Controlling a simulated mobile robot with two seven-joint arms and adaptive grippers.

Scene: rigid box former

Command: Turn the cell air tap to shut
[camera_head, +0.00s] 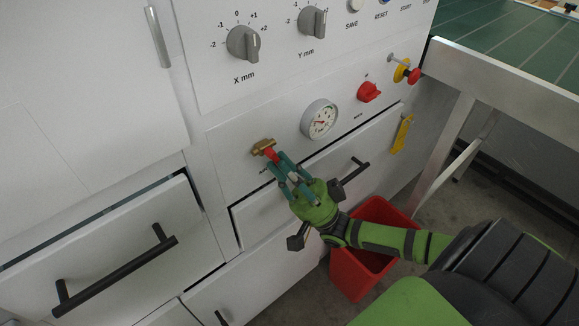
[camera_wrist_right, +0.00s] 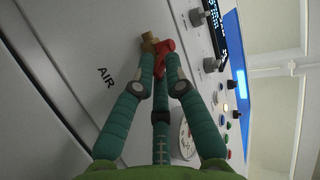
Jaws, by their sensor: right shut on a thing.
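The cell air tap has a brass body (camera_head: 263,145) and a red handle (camera_head: 270,154) on the white front panel, left of the round gauge. The right wrist view shows its brass body (camera_wrist_right: 150,42) and red handle (camera_wrist_right: 163,47) beside the printed word AIR. My right gripper (camera_head: 277,161) has its teal fingers closed around the red handle; its fingertips (camera_wrist_right: 160,60) touch it in the right wrist view. The fingers hide part of the handle. My left gripper is in neither view.
A pressure gauge (camera_head: 319,119), a red switch (camera_head: 369,92) and a red-and-yellow knob (camera_head: 407,72) sit to the right on the panel. Drawers with black handles (camera_head: 118,270) lie below. A red bin (camera_head: 366,262) stands on the floor under my right arm. A table (camera_head: 513,84) stands at the right.

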